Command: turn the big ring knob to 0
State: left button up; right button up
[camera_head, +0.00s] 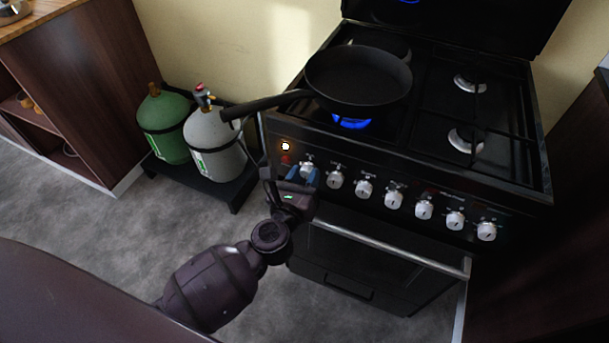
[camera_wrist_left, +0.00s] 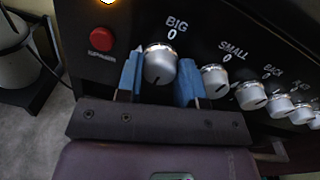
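The big ring knob (camera_wrist_left: 160,66) is a silver knob under the label "BIG 0" at the left end of the stove's control panel. A dark mark shows low on its face, away from the 0 above. It also shows in the head view (camera_head: 307,167), partly hidden by my gripper. My left gripper (camera_head: 302,178) is at this knob, with one blue finger on either side of it. The fingers look open, with narrow gaps to the knob; contact cannot be told. A blue flame (camera_head: 351,123) burns under the pan. My right gripper is not in view.
A black frying pan (camera_head: 358,77) sits on the left front burner, its handle reaching left. The small knob (camera_wrist_left: 214,80) is close to the right finger, and a red button (camera_wrist_left: 102,39) is left of the fingers. Gas cylinders (camera_head: 214,142) stand left of the stove.

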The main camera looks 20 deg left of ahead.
pick_arm(q)
jog(key=shift+c, duration=1.4)
